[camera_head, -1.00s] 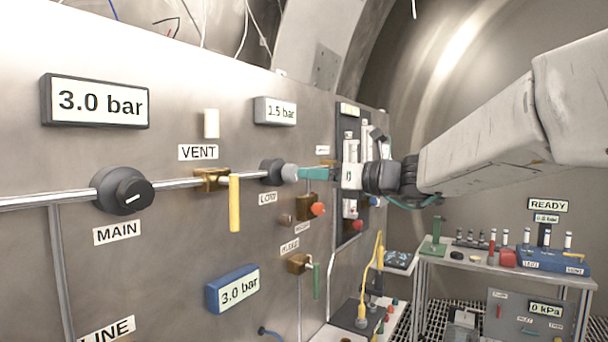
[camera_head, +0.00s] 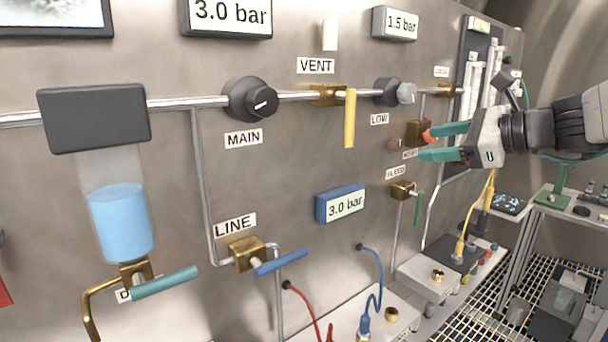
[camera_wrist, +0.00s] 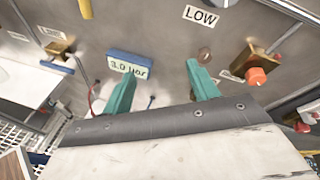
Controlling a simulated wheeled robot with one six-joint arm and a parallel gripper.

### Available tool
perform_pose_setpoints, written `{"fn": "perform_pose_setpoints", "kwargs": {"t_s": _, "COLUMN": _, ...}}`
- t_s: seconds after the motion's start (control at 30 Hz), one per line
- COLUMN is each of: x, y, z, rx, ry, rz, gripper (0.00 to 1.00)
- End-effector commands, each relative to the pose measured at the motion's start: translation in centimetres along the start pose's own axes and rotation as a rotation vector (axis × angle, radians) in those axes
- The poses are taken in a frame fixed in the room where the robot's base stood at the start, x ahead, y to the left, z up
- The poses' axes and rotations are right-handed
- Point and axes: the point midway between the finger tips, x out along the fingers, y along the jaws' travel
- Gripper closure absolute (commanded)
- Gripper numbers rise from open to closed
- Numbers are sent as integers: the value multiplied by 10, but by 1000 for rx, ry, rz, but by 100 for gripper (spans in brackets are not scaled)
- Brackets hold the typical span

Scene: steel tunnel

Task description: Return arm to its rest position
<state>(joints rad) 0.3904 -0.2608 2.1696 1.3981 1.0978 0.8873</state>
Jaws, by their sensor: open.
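My gripper (camera_head: 446,143) is at the right of the head view, in front of the panel near the orange knob (camera_head: 429,135). Its two teal fingers are apart with nothing between them. In the wrist view the fingers (camera_wrist: 160,98) also stand apart and empty, facing the panel. The blue 3.0 bar gauge (camera_wrist: 130,64) shows beyond the left finger, and the LOW label (camera_wrist: 201,16) lies above. Whether a finger touches the orange knob cannot be told from the head view; in the wrist view the knob (camera_wrist: 257,76) is clear to the right.
The steel panel carries the MAIN knob (camera_head: 250,99), a yellow VENT lever (camera_head: 349,119), the LOW knob (camera_head: 395,92) and a blue LINE lever (camera_head: 281,263). A sight glass with blue liquid (camera_head: 121,222) hangs at left. A bench (camera_head: 577,204) stands at right.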

Motion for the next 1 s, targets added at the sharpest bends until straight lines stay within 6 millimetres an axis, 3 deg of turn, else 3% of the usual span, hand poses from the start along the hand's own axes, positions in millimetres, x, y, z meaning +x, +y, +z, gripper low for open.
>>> {"fn": "perform_pose_setpoints", "kwargs": {"t_s": 0.03, "x": -1, "y": 29, "z": -10, "rx": -138, "ry": 56, "rz": 85, "gripper": 41}}
{"fn": "perform_pose_setpoints", "kwargs": {"t_s": 0.17, "x": -13, "y": 109, "z": -42, "rx": -544, "ry": 181, "rz": 366, "gripper": 41}}
{"fn": "perform_pose_setpoints", "kwargs": {"t_s": 0.3, "x": -49, "y": 186, "z": -81, "rx": -982, "ry": 253, "rz": 727, "gripper": 41}}
{"fn": "perform_pose_setpoints", "kwargs": {"t_s": 0.4, "x": -83, "y": 226, "z": -107, "rx": -1260, "ry": 271, "rz": 986, "gripper": 41}}
{"fn": "perform_pose_setpoints", "kwargs": {"t_s": 0.5, "x": -114, "y": 251, "z": -126, "rx": -1476, "ry": 280, "rz": 1206, "gripper": 41}}
{"fn": "perform_pose_setpoints", "kwargs": {"t_s": 0.63, "x": -140, "y": 266, "z": -138, "rx": -1631, "ry": 312, "rz": 1361, "gripper": 41}}
{"fn": "perform_pose_setpoints", "kwargs": {"t_s": 1.0, "x": -140, "y": 273, "z": -128, "rx": -1707, "ry": 304, "rz": 1353, "gripper": 41}}
